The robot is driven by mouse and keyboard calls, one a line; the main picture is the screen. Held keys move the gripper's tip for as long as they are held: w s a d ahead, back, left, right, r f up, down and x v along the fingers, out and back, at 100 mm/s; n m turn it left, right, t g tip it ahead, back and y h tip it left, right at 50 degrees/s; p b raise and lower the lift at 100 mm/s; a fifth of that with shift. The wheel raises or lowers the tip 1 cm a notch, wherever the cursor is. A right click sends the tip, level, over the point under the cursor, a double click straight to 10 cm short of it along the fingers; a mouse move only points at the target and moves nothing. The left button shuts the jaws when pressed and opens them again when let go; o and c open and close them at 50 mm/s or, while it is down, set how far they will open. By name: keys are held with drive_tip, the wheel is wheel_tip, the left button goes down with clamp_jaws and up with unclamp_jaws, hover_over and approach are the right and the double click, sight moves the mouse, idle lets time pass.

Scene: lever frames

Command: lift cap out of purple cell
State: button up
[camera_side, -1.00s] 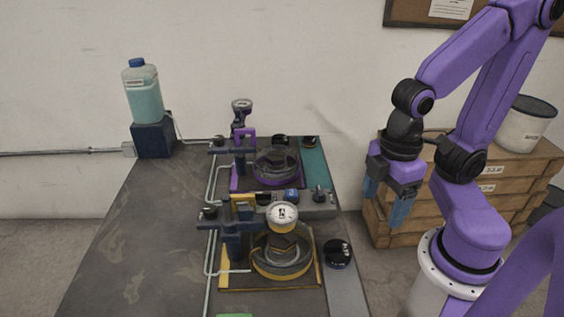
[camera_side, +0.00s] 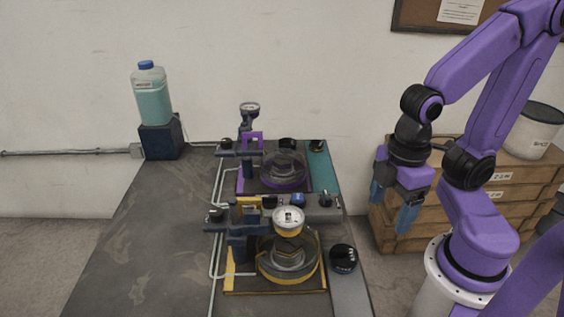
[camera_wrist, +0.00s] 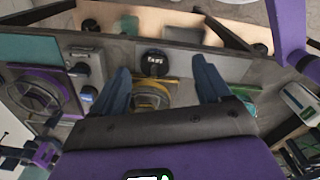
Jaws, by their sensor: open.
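The purple cell (camera_side: 242,184) is the farther of two framed stations on the bench. A round dark cap (camera_side: 283,162) appears to sit inside its purple ring; its exact seating is too small to tell. A dark lever clamp with a purple bracket (camera_side: 253,139) stands at the cell's left. In the wrist view the purple cell (camera_wrist: 68,78) lies at the left. My gripper (camera_side: 390,217) is open and empty, pointing down off the bench's right side, well apart from the cap. Its two blue fingers (camera_wrist: 160,63) also show in the wrist view.
A yellow cell (camera_side: 228,289) stands nearer, with a white-faced gauge (camera_side: 289,217) above it. A black knob (camera_side: 343,258) is at the bench's right edge. A teal bottle (camera_side: 151,96) stands back left. Wooden crates (camera_side: 490,190) stand behind my arm. The bench's left side is clear.

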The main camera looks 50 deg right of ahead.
sight(285, 159)
idle(0.3)
